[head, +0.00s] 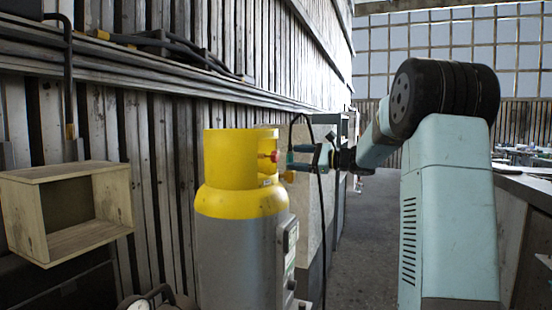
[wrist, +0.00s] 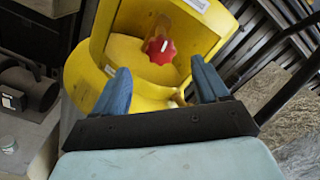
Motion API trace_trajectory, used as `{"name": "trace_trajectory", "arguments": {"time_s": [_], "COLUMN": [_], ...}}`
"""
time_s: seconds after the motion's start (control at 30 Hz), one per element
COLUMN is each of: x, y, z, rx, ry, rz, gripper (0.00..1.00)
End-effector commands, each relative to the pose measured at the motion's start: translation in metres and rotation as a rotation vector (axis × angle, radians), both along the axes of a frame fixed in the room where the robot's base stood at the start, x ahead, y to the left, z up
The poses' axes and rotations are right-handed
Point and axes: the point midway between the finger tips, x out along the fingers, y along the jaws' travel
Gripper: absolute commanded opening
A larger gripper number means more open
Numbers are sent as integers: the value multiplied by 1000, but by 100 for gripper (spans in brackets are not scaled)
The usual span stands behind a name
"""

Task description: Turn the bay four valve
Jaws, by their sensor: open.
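A red valve knob (head: 272,156) sits inside the opening of a yellow collar (head: 228,160) on top of a grey gas cylinder (head: 238,240). In the wrist view the red knob (wrist: 160,49) shows as a lobed handle with a small white mark, framed by the yellow collar (wrist: 105,50). My gripper (head: 294,160) is just to the right of the collar in the head view, facing the knob. In the wrist view its two blue fingers (wrist: 163,82) are spread apart and empty. The knob lies beyond the fingertips, between their lines. No bay number is readable.
A wooden open box (head: 70,208) is fixed at the left by the slatted wall. A gauge (head: 138,303) shows low at the front. A black cable (head: 320,190) hangs behind my gripper. A counter (head: 525,185) stands at the right, with clear floor (head: 370,215) between.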

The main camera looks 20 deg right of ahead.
Motion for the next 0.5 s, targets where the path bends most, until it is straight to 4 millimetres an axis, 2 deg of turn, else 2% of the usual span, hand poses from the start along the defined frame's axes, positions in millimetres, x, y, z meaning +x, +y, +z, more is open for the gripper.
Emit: {"name": "trace_trajectory", "arguments": {"time_s": [0.3,0.5], "x": [32,45], "y": [45,63], "z": [0,-1], "rx": [-1,0], "ry": [1,0], "rz": [3,2], "gripper": [74,74]}}
